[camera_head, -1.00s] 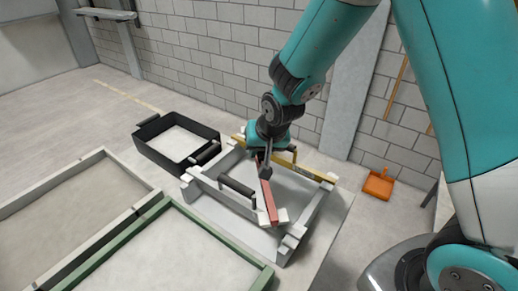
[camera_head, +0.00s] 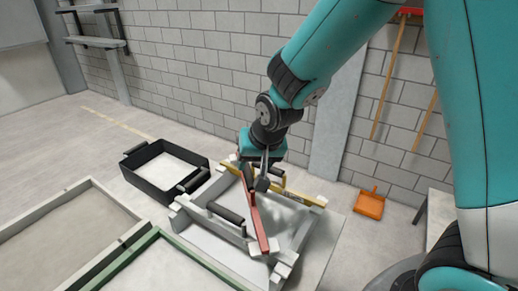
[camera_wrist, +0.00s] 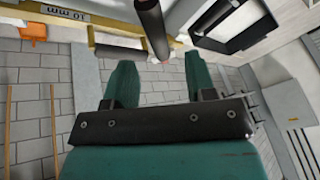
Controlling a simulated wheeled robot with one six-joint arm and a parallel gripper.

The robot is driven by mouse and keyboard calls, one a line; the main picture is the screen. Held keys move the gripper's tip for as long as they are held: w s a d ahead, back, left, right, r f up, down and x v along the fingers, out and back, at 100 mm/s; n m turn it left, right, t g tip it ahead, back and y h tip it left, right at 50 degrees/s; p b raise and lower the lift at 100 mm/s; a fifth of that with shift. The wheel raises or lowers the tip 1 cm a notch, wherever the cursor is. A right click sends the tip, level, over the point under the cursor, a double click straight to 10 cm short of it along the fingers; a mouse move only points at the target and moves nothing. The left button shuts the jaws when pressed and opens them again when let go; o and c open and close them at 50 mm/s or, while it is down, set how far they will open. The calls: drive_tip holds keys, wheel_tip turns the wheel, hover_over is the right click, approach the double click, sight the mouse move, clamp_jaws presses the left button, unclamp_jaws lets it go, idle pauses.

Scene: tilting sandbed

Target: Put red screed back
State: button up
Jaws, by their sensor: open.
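The red screed (camera_head: 256,222) lies across the grey rack (camera_head: 202,238), its near end at a white block on the front rail. Its black handle (camera_head: 248,179) stands out beside my gripper (camera_head: 260,178). My gripper is open at the far end of the red screed. In the wrist view, a dark handle (camera_wrist: 153,28) points toward the gap between my open fingers (camera_wrist: 160,72), and nothing shows clamped between them. Whether a finger touches the handle cannot be told. A yellow screed (camera_head: 306,197) lies along the rack's back side; its "10 mm" label shows in the wrist view (camera_wrist: 65,13).
A grey bar with a black handle (camera_head: 227,213) lies on the rack's left. A black tray (camera_head: 140,183) stands behind left. Framed sandbeds (camera_head: 98,196) fill the left front. An orange dustpan (camera_head: 370,204) lies right, near the block wall. Floor left of the tray is clear.

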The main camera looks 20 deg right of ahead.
drive_tip(key=s+a+r+n+g+y, duration=0.1)
drive_tip(key=s+r+n, duration=0.4)
drive_tip(key=s, duration=0.6)
drive_tip(key=s+a+r+n+g+y, duration=0.2)
drive_tip(key=s+r, duration=0.4)
drive_tip(key=s, duration=0.6)
drive_tip(key=a+n+g, duration=0.1)
drive_tip(key=a+n, duration=0.1)
drive_tip(key=shift+s+a+n+g, duration=0.15)
drive_tip(key=shift+s+n+g, duration=0.15)
drive_tip(key=shift+n+g, duration=0.1)
drive_tip(key=shift+w, duration=0.1)
